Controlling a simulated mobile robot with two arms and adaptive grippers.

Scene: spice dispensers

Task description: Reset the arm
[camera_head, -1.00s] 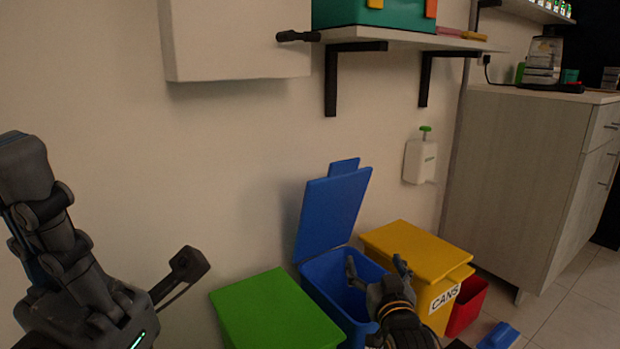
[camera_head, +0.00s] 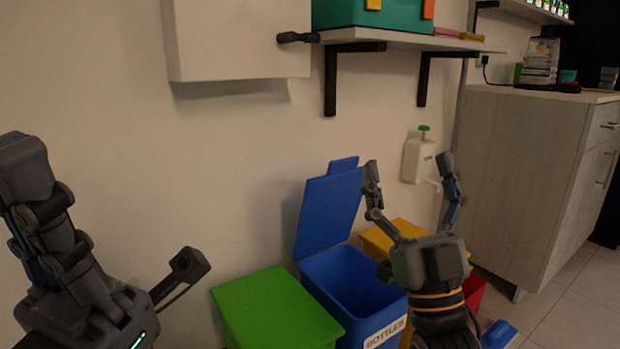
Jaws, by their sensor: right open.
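My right gripper (camera_head: 408,166) points up in front of the bins, its two fingers spread wide with nothing between them. Its palm covers part of the yellow bin (camera_head: 383,238). My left gripper (camera_head: 105,208) is large in the lower left, its two fingers far apart and nothing between them. The blue bin (camera_head: 352,270), labelled BOTTLES, stands behind and left of the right gripper with its lid (camera_head: 328,212) raised. No object inside it can be made out.
A green bin (camera_head: 275,308) is left of the blue one. A red bin (camera_head: 477,291) and a blue item (camera_head: 499,334) are at right. A white dispenser (camera_head: 415,160) hangs on the wall. A shelf (camera_head: 400,41) and white box (camera_head: 240,45) are above; a cabinet (camera_head: 525,180) is right.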

